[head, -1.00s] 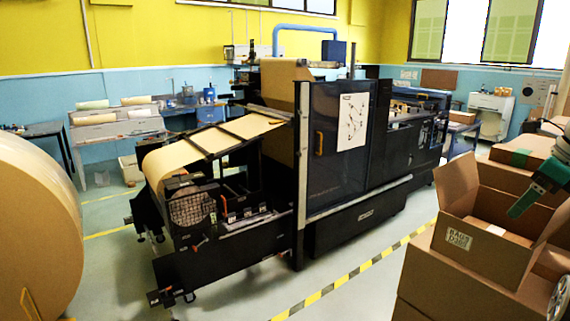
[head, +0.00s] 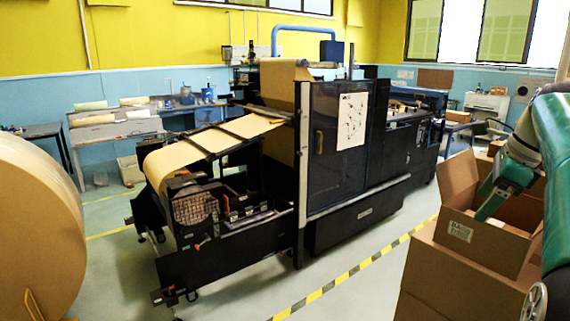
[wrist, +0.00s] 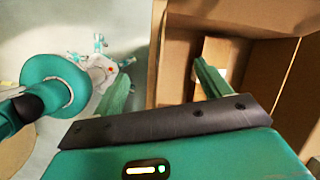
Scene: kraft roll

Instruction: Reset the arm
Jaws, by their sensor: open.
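My gripper (head: 482,208) is at the right of the head view, over the near side of the open cardboard box (head: 507,252). In the wrist view my gripper (wrist: 158,80) has its two green fingers wide apart with nothing held between them. The box (wrist: 180,50) fills the right of that view. Its wall edge lies between the fingers, with one finger over the inside and one outside. I cannot tell whether a finger touches the wall. My green arm covers part of the box's right side in the head view.
A black machine (head: 340,150) with a brown paper web stands in the middle. A large kraft roll (head: 35,230) is at the left. A yellow-black floor stripe (head: 345,277) runs between machine and box. More cartons stand beneath the box. The floor in front of the machine is clear.

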